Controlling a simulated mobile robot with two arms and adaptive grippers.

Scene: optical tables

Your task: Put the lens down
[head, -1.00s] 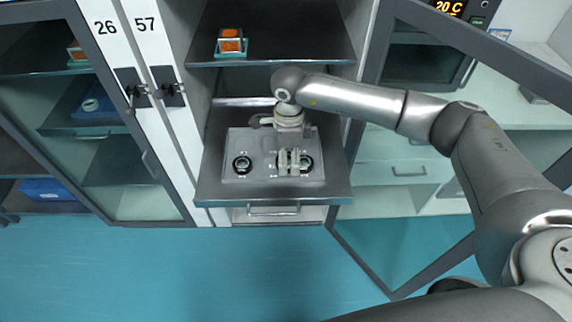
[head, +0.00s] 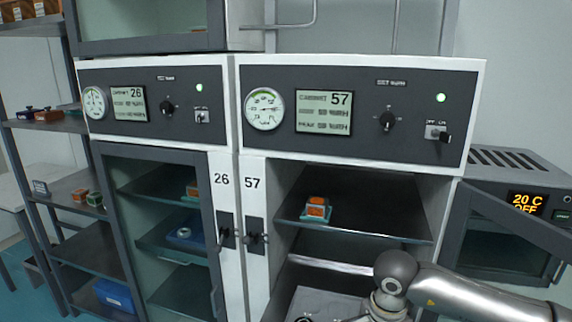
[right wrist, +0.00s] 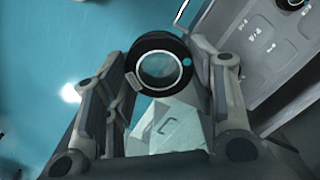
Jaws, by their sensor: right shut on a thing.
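In the right wrist view, my right gripper (right wrist: 165,72) is shut on a lens (right wrist: 159,68) with a round black mount and clear glass. In the head view, a corner of the tray (head: 325,303) shows at the bottom edge inside the open cabinet 57. My right arm reaches in from the right there, but its gripper is below the frame. My left gripper is out of view.
Cabinet 57's shelf (head: 370,222) above the tray carries an orange-and-teal block (head: 317,209). Its control panel (head: 350,112) is above. Cabinet 26's glass door (head: 165,225) is at the left. An open door (head: 520,225) stands at the right beside my arm.

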